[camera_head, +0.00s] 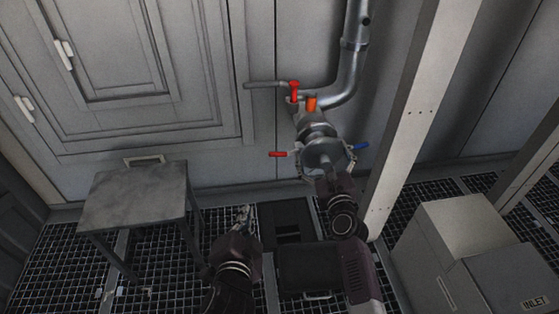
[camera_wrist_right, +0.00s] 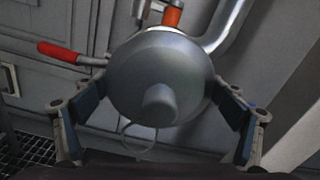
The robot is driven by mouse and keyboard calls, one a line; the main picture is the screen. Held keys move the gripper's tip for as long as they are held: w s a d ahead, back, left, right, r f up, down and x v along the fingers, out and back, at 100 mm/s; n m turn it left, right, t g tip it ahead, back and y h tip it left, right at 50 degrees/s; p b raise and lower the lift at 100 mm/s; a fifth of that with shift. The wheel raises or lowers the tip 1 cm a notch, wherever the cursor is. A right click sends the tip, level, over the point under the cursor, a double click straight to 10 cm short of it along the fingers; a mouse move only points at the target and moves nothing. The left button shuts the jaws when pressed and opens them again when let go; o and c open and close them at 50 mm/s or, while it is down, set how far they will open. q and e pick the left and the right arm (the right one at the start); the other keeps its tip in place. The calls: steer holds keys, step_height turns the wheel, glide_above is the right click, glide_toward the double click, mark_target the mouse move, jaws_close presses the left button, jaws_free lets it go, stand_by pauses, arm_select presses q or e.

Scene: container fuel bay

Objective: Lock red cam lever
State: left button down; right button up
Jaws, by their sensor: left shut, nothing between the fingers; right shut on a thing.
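The red cam lever (camera_head: 278,154) sticks out to the left of a round grey metal cap (camera_head: 323,150) on the pipe end. In the right wrist view the red lever (camera_wrist_right: 60,52) points out to the upper left. The blue cam lever (camera_head: 358,146) sticks out on the cap's right side. My right gripper (camera_head: 325,174) is shut on the cap, and its fingers reach along both sides of the cap (camera_wrist_right: 165,70) in the wrist view. My left gripper (camera_head: 244,216) is shut and empty, below and left of the red lever, apart from it.
A red valve handle (camera_head: 294,88) and an orange part (camera_head: 311,103) sit above the cap on the grey pipe (camera_head: 349,75). A metal table (camera_head: 135,190) stands at left. A pale post (camera_head: 405,120) rises at right, near boxes (camera_head: 455,235). The floor is grating.

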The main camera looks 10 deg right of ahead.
arm_select(q)
steer(key=w+d+r+m+t, duration=0.2)
steer(key=d+r+m, duration=0.1)
steer(key=d+m, duration=0.35)
glide_toward(277, 156)
steer(key=shift+m, duration=0.25)
steer(key=x, duration=0.7)
